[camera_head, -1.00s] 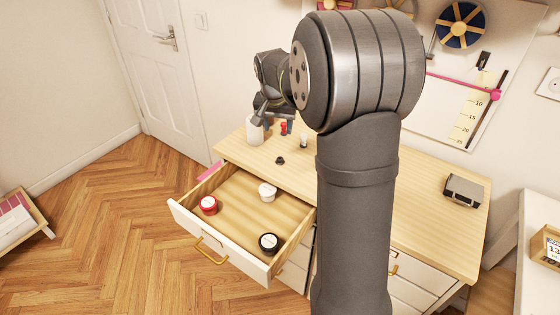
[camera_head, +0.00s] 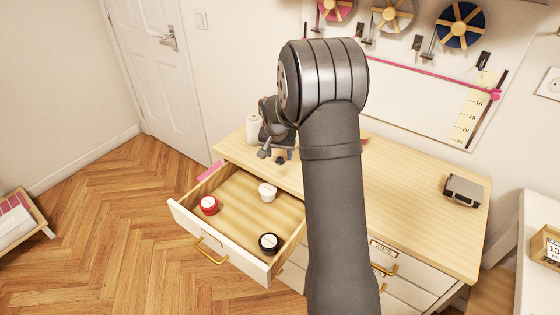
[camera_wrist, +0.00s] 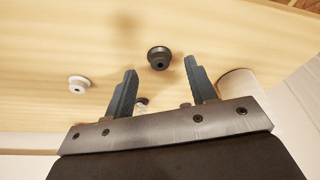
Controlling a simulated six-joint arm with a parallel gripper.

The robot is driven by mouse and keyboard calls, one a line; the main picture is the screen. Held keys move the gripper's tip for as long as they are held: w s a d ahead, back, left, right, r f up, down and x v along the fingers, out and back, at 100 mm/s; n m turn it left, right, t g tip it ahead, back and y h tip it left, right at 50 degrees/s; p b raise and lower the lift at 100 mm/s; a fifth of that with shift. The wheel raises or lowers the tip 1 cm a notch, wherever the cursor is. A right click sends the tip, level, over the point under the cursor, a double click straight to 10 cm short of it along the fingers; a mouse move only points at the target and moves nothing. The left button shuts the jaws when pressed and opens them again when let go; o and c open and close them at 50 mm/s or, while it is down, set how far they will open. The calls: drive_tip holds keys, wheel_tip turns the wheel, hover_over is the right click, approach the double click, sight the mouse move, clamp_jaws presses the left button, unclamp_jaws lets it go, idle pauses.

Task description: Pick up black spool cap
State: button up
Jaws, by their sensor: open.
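The black spool cap (camera_wrist: 159,57) lies on the wooden dresser top. In the wrist view it is just beyond my fingertips, roughly centred between them and apart from both. In the head view the cap (camera_head: 280,161) shows as a small dark spot below my gripper (camera_head: 277,154). My gripper (camera_wrist: 161,68) is open and empty, its fingers pointing toward the dresser top. The arm hides part of the dresser top in the head view.
A white cap (camera_wrist: 78,84) lies left of the black one. A small object (camera_wrist: 142,103) shows between the fingers. A white cylinder (camera_head: 253,129) stands close to the gripper. The open drawer (camera_head: 236,237) holds red (camera_head: 208,205), white (camera_head: 267,192) and black (camera_head: 269,243) spools.

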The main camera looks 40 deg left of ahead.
drive_tip(key=shift+x, duration=1.05)
drive_tip(key=c, duration=1.1)
drive_tip(key=shift+r, duration=0.1)
